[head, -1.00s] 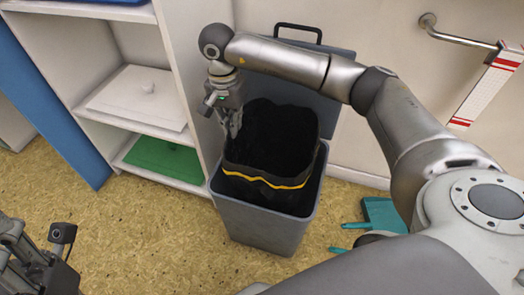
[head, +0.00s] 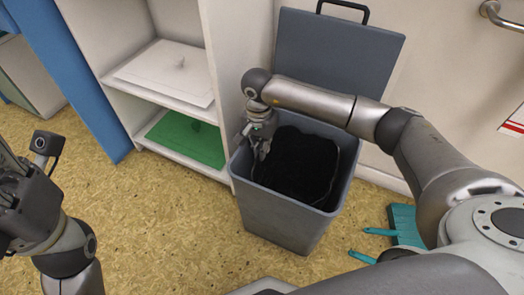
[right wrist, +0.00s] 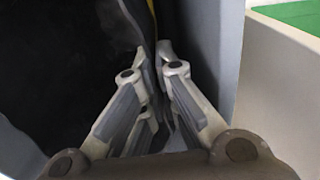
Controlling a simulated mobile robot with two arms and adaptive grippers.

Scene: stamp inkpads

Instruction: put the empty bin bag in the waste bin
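The grey waste bin (head: 275,219) stands on the floor with its lid (head: 335,55) open behind it. The black bin bag (head: 304,165) is down inside the bin, open at the top, its edge about level with the bin's rim. My right gripper (head: 263,150) is at the bin's left inner side. In the right wrist view its fingers (right wrist: 165,62) are close together on the bag's edge, between the dark bag (right wrist: 60,70) and the grey bin wall (right wrist: 215,50). My left gripper (head: 20,195) is at the left edge, away from the bin; its fingertips are unclear.
A white shelf unit (head: 217,70) stands close to the bin's left, with a white board (head: 165,75) and a green board (head: 190,140) on it. A teal dustpan (head: 405,224) and brush lie on the floor to the right.

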